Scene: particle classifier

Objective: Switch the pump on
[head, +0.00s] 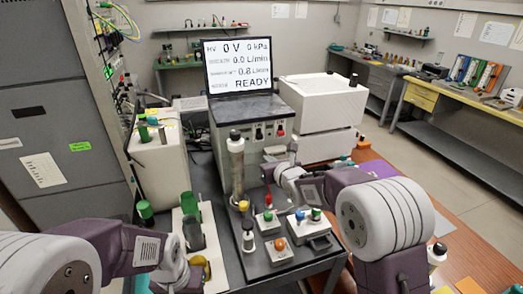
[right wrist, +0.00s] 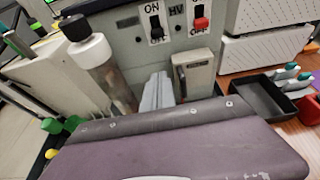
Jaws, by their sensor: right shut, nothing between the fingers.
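The grey instrument cabinet (head: 247,118) stands at the back of the bench, with a black switch (head: 258,133) and a red switch (head: 281,130) on its front. In the right wrist view the black switch (right wrist: 155,32) has ON above and OFF below; the red switch (right wrist: 201,24) sits right of the HV label.
A screen (head: 238,66) on the cabinet reads READY and 0.0 L/min. A capped clear cylinder (head: 236,165) stands left of my right gripper. A small beige box (right wrist: 194,73) is just right of the fingers. Small button boxes (head: 278,250) lie in front.

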